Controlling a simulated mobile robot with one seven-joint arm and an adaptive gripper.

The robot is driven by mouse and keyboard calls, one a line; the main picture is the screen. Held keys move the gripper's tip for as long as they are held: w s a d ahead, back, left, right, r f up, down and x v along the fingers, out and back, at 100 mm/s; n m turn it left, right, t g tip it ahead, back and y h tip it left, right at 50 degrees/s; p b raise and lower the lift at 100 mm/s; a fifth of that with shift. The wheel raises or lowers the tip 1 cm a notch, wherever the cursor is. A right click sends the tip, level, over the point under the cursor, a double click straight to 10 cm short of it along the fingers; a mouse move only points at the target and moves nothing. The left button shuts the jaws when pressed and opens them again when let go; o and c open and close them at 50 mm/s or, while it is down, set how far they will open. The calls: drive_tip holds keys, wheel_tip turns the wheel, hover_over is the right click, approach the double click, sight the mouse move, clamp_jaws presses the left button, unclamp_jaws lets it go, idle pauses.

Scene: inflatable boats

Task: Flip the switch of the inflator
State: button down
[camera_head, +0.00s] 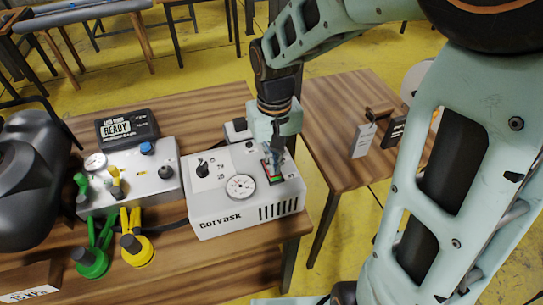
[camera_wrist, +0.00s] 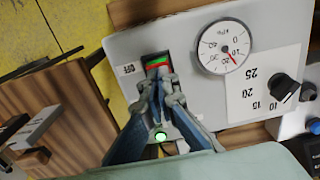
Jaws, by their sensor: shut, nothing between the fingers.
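The inflator is a white box (camera_head: 222,204) marked "Corvask" on a wooden table in the head view; it also fills much of the wrist view (camera_wrist: 125,45). Its rocker switch (camera_wrist: 158,62) shows green and red in a dark recess, and a green light (camera_wrist: 160,136) glows near it. My gripper (camera_head: 274,165) is above the switch, pointing down. In the wrist view my gripper (camera_wrist: 164,80) has its fingertips together, empty, right at the switch. They cover part of it. I cannot tell whether they touch it.
The inflator also has a gauge (camera_head: 240,186) and a black knob (camera_head: 202,168). Another wooden table (camera_head: 345,95) stands to the right.

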drive_tip(key=shift+f, duration=0.3)
wheel_tip(320, 180, up, 7)
drive_tip(key=p, duration=0.5)
drive_tip(key=shift+r+p, duration=0.1)
drive_tip(key=shift+p, duration=0.2)
idle(0.5)
